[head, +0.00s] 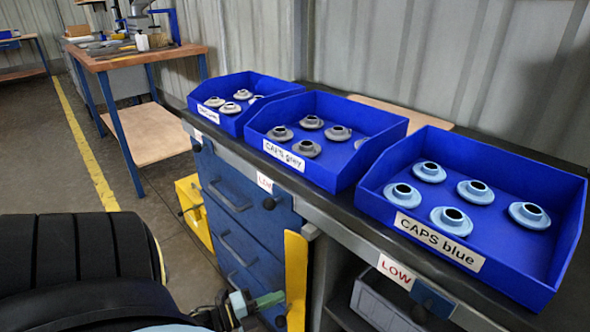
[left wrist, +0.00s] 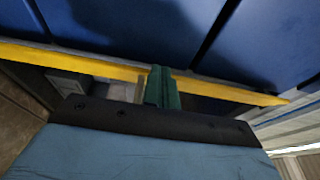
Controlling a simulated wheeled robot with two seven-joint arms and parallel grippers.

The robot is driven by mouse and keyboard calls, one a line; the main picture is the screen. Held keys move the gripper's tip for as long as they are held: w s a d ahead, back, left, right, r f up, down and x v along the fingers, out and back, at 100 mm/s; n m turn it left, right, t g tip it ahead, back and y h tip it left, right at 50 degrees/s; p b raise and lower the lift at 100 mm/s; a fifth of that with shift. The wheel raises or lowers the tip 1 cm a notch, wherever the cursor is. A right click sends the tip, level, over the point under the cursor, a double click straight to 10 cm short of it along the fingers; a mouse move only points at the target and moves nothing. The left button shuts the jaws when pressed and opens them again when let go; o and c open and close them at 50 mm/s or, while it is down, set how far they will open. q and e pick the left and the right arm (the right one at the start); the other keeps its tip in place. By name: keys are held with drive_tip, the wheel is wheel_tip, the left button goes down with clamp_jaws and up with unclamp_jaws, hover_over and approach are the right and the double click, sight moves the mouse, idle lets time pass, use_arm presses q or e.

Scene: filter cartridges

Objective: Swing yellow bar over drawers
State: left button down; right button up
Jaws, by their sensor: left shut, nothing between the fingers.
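The yellow bar (head: 296,265) stands upright at the right edge of the blue drawers (head: 228,185) in the head view. In the left wrist view the yellow bar (left wrist: 90,62) crosses the picture, with blue drawer fronts (left wrist: 120,25) beyond it. My left gripper (head: 270,300) is low in front of the drawers, its green fingers pointing at the bar's left side. In the left wrist view the closed fingers (left wrist: 161,88) overlap the bar; I cannot tell whether they touch it. Nothing is between them. My right gripper is not in view.
Blue trays of grey caps (head: 335,180) and blue caps (head: 550,255) stand on the dark counter above the drawers. A yellow frame (head: 194,208) is at the drawers' far left side. An open shelf with a grey bin (head: 385,305) lies right of the bar.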

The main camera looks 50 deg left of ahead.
use_arm(q)
drive_tip(key=shift+w+a, duration=0.8)
drive_tip(key=shift+w, duration=0.3)
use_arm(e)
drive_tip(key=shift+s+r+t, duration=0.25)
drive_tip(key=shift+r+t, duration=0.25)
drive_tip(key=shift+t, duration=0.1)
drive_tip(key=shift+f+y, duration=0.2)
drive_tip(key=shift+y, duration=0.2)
use_arm(q)
drive_tip(key=shift+b, duration=0.3)
